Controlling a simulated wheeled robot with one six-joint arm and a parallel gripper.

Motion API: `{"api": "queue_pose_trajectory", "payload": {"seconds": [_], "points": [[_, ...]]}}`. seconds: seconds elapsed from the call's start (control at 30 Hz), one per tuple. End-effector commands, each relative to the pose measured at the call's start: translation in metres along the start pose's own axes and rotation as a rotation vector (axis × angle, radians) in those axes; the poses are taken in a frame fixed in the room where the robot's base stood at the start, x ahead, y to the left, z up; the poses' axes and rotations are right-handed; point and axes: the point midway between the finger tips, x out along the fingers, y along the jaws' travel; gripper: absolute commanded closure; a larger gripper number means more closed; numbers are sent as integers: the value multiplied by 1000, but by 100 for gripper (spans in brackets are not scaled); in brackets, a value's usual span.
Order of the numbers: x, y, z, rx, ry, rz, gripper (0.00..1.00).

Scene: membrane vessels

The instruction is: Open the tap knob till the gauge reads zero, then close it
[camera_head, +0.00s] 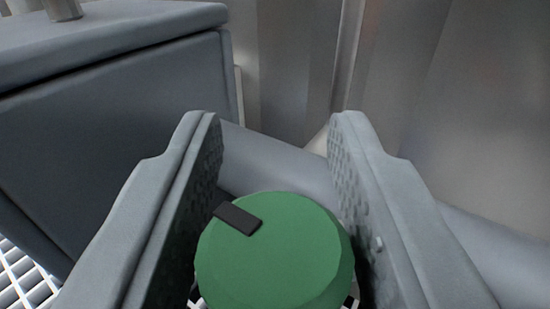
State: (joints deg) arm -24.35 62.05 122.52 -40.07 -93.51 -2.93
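A round green tap knob (285,260) with a short dark bar marker (238,218) on its upper left shows at the bottom centre of the head view. The marker slants down to the right. My gripper (275,135) has its two grey fingers apart, one on each side of the knob. The knob's sides come very close to the inner pads. I cannot tell whether the pads press on it. The knob's lower edge is cut off by the frame. No gauge shows in this view.
A large grey box-like body (110,115) stands at the left, with a metal post (62,8) on its top. A grey pipe (275,165) runs behind the knob. Shiny metal vessel walls (480,110) fill the right and back. White floor grating (25,275) shows at lower left.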

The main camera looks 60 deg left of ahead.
Motion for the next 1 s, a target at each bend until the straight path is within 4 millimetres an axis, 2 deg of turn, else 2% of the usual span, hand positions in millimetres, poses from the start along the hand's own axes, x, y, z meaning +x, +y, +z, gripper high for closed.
{"api": "queue_pose_trajectory", "payload": {"seconds": [0.07, 0.33, 0.47, 0.67, 1.0], "points": [[0, 0, 0, 0, 0, 0, 52], [0, 0, 0, 0, 0, 0, 52], [-7, 0, 0, 1, -1, 1, 52], [-37, 1, 1, 2, -2, 3, 52], [-105, 1, 1, 2, -2, 2, 52]]}}
